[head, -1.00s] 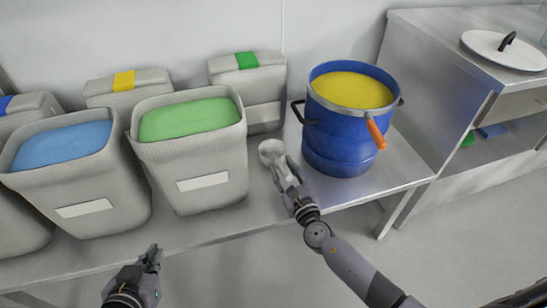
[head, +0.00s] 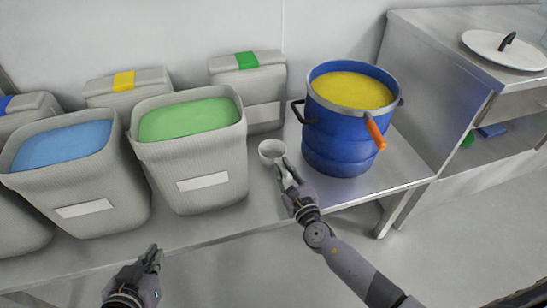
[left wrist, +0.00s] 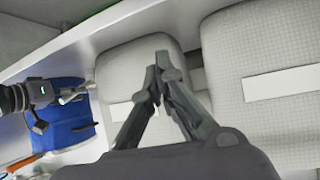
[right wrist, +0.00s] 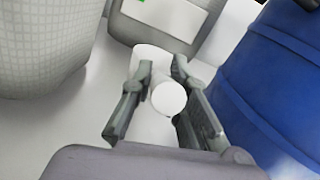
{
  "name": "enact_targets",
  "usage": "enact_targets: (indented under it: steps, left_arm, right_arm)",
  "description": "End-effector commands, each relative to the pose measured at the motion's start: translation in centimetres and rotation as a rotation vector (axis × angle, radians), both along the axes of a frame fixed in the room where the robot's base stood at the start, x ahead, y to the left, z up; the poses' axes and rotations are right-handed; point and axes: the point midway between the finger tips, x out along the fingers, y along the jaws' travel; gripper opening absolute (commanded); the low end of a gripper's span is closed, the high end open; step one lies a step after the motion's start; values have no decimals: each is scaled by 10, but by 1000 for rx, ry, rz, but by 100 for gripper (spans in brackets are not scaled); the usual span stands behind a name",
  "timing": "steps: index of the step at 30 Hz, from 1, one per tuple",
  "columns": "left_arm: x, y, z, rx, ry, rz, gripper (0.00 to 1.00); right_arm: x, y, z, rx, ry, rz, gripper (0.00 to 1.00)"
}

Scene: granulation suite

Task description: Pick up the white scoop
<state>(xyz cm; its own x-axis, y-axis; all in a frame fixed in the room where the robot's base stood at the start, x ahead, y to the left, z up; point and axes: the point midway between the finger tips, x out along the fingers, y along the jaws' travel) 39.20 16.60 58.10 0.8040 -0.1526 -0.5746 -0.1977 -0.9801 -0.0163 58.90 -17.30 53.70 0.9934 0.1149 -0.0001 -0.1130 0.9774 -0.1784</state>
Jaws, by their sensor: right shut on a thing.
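The white scoop (head: 272,150) is on or just above the steel table, between the green-filled bin and the blue drum. Its round bowl faces up in the head view. My right gripper (head: 284,172) is shut on the scoop's handle. In the right wrist view, the round white handle end (right wrist: 168,96) sits between the two fingers (right wrist: 162,90), and the scoop's bowl is partly hidden behind it. I cannot tell whether the scoop touches the table. My left gripper (head: 152,255) is empty in front of the table, its fingertips together in the left wrist view (left wrist: 163,62).
The blue drum (head: 335,148) of yellow powder, with an orange handle (head: 376,134), stands close right of my right gripper. Bins of green (head: 215,140) and blue (head: 100,170) powder stand to the left. A steel cabinet (head: 440,70) is at the right. Bare table (head: 265,205) lies in front.

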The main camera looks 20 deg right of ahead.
Motion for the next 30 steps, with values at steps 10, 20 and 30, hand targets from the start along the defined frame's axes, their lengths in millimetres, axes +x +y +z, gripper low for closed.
enact_targets:
  steps: [10, 20, 30]
  left_arm:
    - [-4, 1, -2, 5, 23, 0, 0]
    - [-41, 15, -28, 54, 244, 17, 0]
    - [-120, 40, -40, 133, 628, 48, 0]
  right_arm:
    - [0, 0, 2, 1, -1, 0, 0]
    - [0, 0, 17, 0, -1, -1, 0]
    - [0, 0, 57, 2, -2, -1, 0]
